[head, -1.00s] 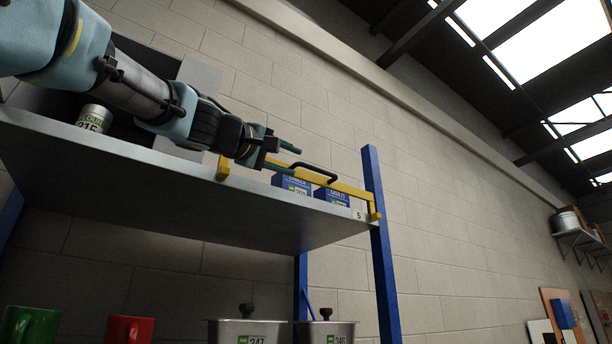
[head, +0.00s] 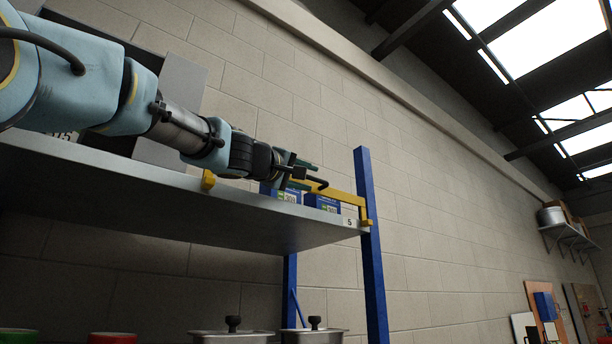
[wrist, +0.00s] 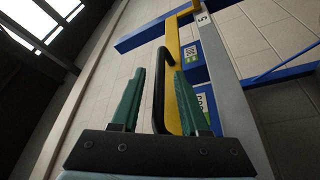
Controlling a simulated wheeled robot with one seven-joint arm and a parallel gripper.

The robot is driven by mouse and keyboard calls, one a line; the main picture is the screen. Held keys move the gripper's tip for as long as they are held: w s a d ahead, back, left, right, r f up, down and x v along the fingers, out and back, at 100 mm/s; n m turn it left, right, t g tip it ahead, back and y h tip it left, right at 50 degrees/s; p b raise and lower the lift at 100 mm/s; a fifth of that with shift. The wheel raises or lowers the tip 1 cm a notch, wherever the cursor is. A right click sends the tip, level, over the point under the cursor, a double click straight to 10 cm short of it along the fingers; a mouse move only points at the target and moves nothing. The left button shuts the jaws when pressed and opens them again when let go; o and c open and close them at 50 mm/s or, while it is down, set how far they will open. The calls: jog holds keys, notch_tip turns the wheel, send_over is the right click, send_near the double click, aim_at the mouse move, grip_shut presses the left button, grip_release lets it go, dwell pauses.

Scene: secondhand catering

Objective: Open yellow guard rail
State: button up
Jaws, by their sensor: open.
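The yellow guard rail (head: 346,197) runs along the front edge of the shelf at its right end, with a bent end by the blue post. Its black handle (wrist: 159,85) stands out from the rail, which also shows in the wrist view (wrist: 173,50). My gripper (head: 309,174) is open at the handle. In the wrist view, the green fingers of my gripper (wrist: 159,98) lie on either side of the handle, with gaps visible. My arm hides part of the rail in the head view.
Blue boxes (head: 322,203) stand on the grey shelf (head: 250,213) behind the rail. A blue post (head: 369,240) rises at the shelf's right end. Lidded pots (head: 232,335) stand below. The space right of the post looks open.

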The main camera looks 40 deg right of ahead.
grip_shut()
dwell(1.3)
